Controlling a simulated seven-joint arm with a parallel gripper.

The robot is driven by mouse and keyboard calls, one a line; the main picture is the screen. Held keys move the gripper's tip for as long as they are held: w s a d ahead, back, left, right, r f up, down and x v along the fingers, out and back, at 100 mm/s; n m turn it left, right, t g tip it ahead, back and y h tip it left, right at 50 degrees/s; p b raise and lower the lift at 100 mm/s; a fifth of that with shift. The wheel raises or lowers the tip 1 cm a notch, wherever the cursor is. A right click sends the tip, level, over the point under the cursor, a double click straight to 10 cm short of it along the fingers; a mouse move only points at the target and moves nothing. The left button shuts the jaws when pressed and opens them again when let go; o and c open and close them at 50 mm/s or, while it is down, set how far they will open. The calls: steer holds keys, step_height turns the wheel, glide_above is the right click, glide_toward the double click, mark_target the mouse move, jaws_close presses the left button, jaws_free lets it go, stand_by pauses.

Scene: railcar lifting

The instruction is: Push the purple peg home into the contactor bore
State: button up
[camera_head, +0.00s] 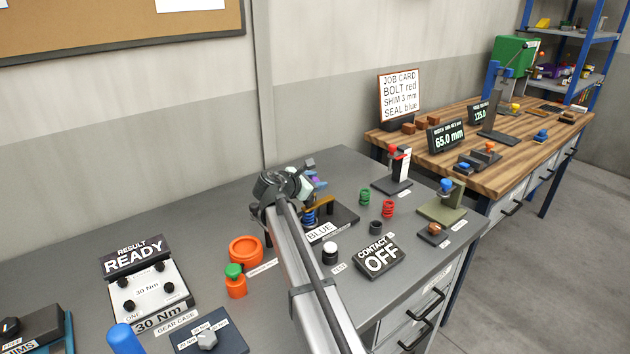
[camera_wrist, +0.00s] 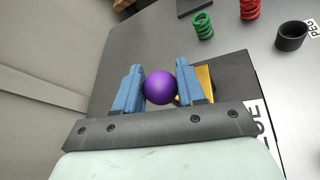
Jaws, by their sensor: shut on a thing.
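The purple peg shows in the wrist view as a round purple knob (camera_wrist: 160,87) between the two blue fingers of my gripper (camera_wrist: 160,68), which is shut on it. The peg's lower part is hidden below the knob. Under it lies the contactor's dark base (camera_wrist: 236,78), with a brass-yellow part (camera_wrist: 206,82) beside the right finger. The bore is hidden, so I cannot tell how deep the peg sits.
A green spring (camera_head: 364,197), a red spring (camera_head: 388,208) and a dark ring (camera_head: 376,228) stand right of the contactor. A black-and-white knob (camera_head: 330,253) and an orange ring (camera_head: 246,250) stand near my arm.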

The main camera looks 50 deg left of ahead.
steer(key=shift+f, duration=0.35)
stand_by(0.5)
steer(key=shift+r, duration=0.35)
steer(key=shift+f, duration=0.5)
stand_by(1.5)
steer(key=o, duration=1.2)
steer(key=shift+c, duration=0.2)
steer(key=v, duration=1.4)
steer(key=shift+w, duration=0.15)
